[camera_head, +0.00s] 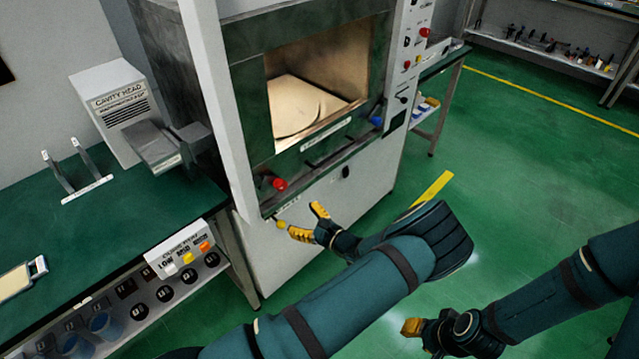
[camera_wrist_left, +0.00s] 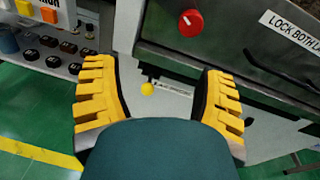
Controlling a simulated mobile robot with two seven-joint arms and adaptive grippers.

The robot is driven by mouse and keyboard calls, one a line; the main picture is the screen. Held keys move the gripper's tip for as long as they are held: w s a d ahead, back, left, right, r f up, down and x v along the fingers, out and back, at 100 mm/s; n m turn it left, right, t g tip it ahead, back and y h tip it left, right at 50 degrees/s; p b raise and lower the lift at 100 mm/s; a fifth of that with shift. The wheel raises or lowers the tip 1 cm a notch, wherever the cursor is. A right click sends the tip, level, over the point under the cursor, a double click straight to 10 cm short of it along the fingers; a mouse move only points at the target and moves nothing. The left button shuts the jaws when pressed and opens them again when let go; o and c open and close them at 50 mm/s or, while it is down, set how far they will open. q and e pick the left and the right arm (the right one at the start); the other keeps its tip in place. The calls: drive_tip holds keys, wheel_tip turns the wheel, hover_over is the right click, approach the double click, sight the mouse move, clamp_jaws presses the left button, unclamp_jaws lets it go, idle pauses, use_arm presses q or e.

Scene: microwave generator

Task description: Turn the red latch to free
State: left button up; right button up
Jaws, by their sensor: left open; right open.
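The red latch (camera_head: 280,184) is a round red knob at the lower left of the open cavity's front. In the left wrist view the red latch (camera_wrist_left: 191,22) is near the top, beyond the fingertips, with a white line on its face. My left gripper (camera_head: 306,222) is open and empty, below and to the right of the latch, apart from it. In the left wrist view its yellow fingers (camera_wrist_left: 158,72) are spread wide. My right gripper (camera_head: 414,328) is low, well away from the machine, and holds nothing visible.
A small yellow knob (camera_head: 281,224) sits below the latch, close to my left fingers; it also shows in the left wrist view (camera_wrist_left: 147,89). A blue knob (camera_head: 376,121) is at the cavity's right. A green bench (camera_head: 150,215) stands left. The floor at right is clear.

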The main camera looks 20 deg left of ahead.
sight(283, 187)
use_arm(q)
drive_tip(key=shift+m+t, duration=0.5)
drive_tip(key=shift+t, duration=0.4)
drive_tip(key=w+a, duration=0.2)
drive_tip(key=a, duration=0.1)
drive_tip(key=w+a+r, duration=0.1)
drive_tip(key=w+a, duration=0.2)
drive_tip(key=a, duration=0.1)
drive_tip(key=w+a, duration=0.3)
drive_tip(key=a, duration=0.1)
drive_tip(key=shift+r, duration=0.4)
drive_tip(key=shift+s, duration=0.1)
drive_tip(key=c, duration=1.2)
